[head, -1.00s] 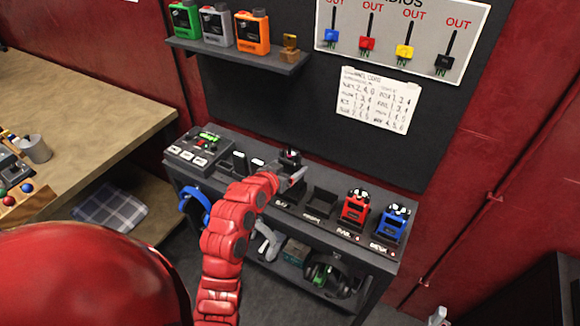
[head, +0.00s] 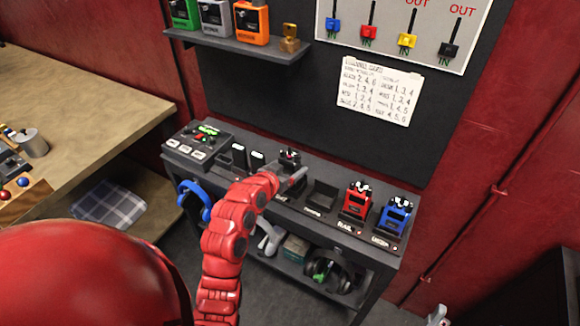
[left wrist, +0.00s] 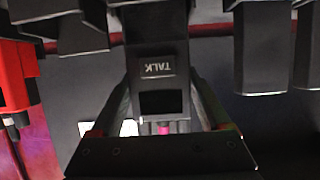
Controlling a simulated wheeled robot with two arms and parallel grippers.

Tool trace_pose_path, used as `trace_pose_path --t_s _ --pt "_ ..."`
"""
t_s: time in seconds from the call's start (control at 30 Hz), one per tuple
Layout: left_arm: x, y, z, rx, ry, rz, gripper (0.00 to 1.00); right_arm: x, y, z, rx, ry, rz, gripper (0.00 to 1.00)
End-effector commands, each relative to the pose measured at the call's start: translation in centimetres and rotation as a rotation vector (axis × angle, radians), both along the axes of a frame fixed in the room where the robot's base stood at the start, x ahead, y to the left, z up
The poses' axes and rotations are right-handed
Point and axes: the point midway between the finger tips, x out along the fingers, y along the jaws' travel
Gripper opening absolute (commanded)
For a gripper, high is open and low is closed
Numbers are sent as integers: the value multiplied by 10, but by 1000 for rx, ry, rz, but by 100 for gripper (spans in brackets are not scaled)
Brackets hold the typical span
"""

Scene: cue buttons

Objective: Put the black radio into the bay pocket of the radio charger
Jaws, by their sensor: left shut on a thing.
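The black radio (head: 290,156) stands upright at the bay place of the radio charger (head: 338,222), in line with the other radios. My left gripper (head: 298,178) is shut on it. In the left wrist view the radio (left wrist: 158,50) shows its TALK label upside down, with a finger (left wrist: 160,112) on each side. The bay pocket is mostly hidden by my arm and the radio. I cannot tell whether the radio is fully seated. My right gripper is not in view.
An empty pocket (head: 321,196) is right of the bay. Then come a red radio (head: 357,201) and a blue radio (head: 394,217). A control box (head: 198,146) is at the left end. Green, grey and orange devices stand on the wall shelf (head: 240,45).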

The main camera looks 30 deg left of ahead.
Motion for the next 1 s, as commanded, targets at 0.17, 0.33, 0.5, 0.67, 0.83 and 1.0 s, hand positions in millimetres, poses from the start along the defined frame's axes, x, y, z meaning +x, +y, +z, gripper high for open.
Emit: trace_pose_path --t_s 0.17,0.33,0.5,0.67,0.83,1.0 --pt "0 0 -6 0 -2 0 12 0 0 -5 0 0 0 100" --pt "0 0 -11 0 -2 0 12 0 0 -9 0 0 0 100" --pt "0 0 -16 0 -1 0 12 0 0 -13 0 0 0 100" --pt "0 0 -18 0 -1 0 12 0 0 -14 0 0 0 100" --pt "0 0 -17 0 -2 0 12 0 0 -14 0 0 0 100" --pt "0 0 -17 0 -1 0 100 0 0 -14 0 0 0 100"
